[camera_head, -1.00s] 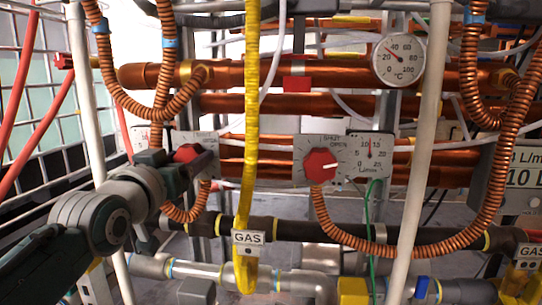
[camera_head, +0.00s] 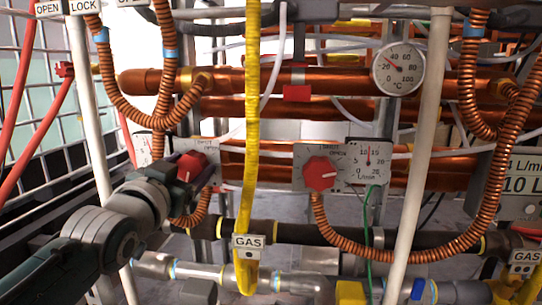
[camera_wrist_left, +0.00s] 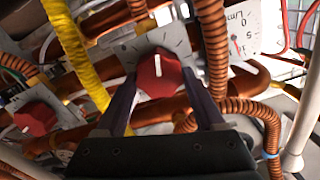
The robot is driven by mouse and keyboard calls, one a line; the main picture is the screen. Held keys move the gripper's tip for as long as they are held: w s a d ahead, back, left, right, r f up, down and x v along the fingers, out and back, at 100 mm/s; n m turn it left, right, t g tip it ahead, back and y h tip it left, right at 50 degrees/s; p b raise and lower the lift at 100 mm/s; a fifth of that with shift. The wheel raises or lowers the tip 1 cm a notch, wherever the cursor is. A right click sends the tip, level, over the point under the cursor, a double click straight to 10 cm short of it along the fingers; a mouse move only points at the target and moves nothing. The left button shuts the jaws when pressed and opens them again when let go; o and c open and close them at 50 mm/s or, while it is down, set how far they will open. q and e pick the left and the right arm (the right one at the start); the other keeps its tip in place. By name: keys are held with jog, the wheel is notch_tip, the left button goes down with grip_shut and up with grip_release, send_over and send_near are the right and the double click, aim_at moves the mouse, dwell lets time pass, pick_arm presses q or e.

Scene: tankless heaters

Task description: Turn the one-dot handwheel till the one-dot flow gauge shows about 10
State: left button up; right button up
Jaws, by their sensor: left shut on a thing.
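A red handwheel (camera_head: 192,163) with a white mark sits on a grey panel left of the yellow pipe. My left gripper (camera_head: 177,177) is shut on it; the left wrist view shows the wheel (camera_wrist_left: 158,75) between my two fingers. Its white mark points down in the head view. In the left wrist view, a gauge (camera_wrist_left: 240,35) beside this wheel is partly cut off; its reading is unclear. A second red handwheel (camera_head: 320,173) is free, right of the yellow pipe. Its gauge (camera_head: 368,158) has a needle pointing nearly straight up, between 10 and 15. I cannot make out dots on either panel.
A yellow gas pipe (camera_head: 251,130) runs upright between the two panels. A white pipe (camera_head: 419,150) stands right of the second gauge. Coiled copper hoses (camera_head: 481,180) loop in front. A thermometer (camera_head: 398,68) hangs upper right.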

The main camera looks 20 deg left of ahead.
pick_arm(q)
jog(key=shift+m+p, duration=0.3)
jog(key=shift+m, duration=0.8)
jog(key=o, duration=1.1)
jog(key=shift+s+d, duration=0.1)
jog(key=shift+s+p, duration=0.3)
jog(key=shift+p, duration=0.05)
jog(key=p+v, duration=0.3)
jog(key=v, duration=0.6)
jog(key=shift+d+p, duration=0.1)
jog(key=shift+p, duration=0.25)
